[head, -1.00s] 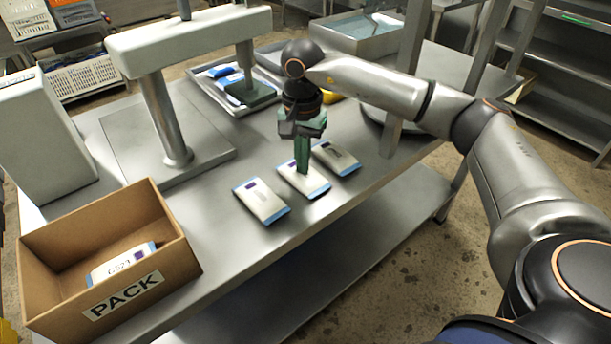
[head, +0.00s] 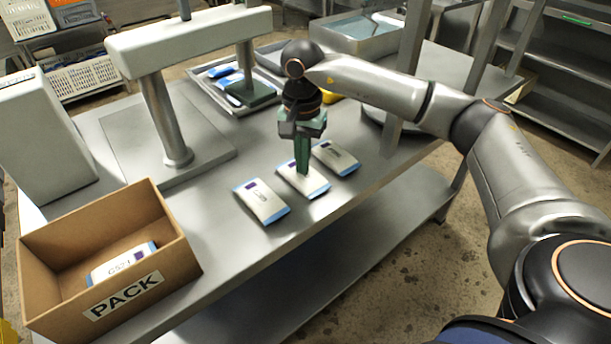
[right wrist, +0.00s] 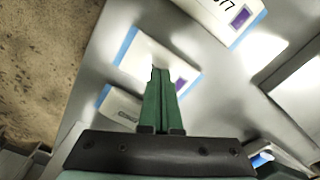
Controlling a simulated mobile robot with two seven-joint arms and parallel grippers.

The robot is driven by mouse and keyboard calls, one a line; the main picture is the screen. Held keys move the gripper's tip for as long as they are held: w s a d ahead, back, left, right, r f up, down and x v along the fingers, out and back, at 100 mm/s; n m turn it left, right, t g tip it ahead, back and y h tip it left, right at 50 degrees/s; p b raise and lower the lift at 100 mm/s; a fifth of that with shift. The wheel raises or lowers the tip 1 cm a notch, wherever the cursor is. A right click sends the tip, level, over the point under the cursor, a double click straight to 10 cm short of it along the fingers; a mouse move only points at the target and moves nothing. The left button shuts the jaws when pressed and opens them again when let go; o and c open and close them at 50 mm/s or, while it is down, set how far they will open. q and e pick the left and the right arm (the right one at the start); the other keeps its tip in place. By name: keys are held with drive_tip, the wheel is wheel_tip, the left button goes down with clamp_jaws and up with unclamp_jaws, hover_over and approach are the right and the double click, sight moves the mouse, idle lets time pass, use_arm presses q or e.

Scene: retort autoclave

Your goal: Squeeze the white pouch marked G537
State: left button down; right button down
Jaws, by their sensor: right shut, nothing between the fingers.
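Three white pouches with blue ends lie in a row on the steel table: the left pouch (head: 262,202), the middle pouch (head: 316,184) and the right pouch (head: 336,158). My right gripper (head: 302,171) points down with its green fingers shut and empty. Its fingertips (right wrist: 161,74) are at the top of the middle pouch (right wrist: 143,58), seemingly touching it; the fingers cover part of it. I cannot read G537 on any pouch. In the right wrist view one pouch (right wrist: 226,14) shows a marking cut off by the frame edge. My left gripper is not in view.
A cardboard PACK box (head: 185,262) holding a marked pouch stands at the table's front left. A press-like stand (head: 160,115) is behind it. A metal tray (head: 209,87) with blue-and-white pouches and a water basin (head: 352,40) are at the back. An upright post stands right of the pouches.

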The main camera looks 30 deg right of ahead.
drive_tip(key=shift+r+p, duration=0.6)
drive_tip(key=shift+p, duration=0.15)
wheel_tip(320, 180, up, 6)
drive_tip(key=p, duration=0.4)
drive_tip(key=shift+r, duration=0.25)
drive_tip(key=shift+f, duration=0.1)
